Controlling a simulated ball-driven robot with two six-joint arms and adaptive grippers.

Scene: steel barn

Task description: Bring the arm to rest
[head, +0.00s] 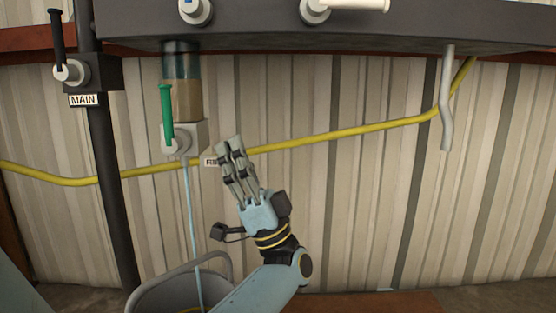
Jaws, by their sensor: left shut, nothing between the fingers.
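My left arm reaches up from the bottom of the head view. Its gripper (229,149) is shut and empty, with the fingers pointing up in front of the corrugated wall. The fingertips are just right of the valve with the green handle (167,115) and cover part of its small label (210,162). I cannot tell the depth gap between the fingers and the valve or the yellow hose. My right gripper does not show.
A thin blue stream (191,220) runs from the green-handled valve down to a grey bucket (150,297), partly behind my arm. A black-handled valve marked MAIN (70,72) is at left. A dark shelf (400,30) spans the top. The wall area at right is clear except for the yellow hose (350,132) and a grey pipe (446,100).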

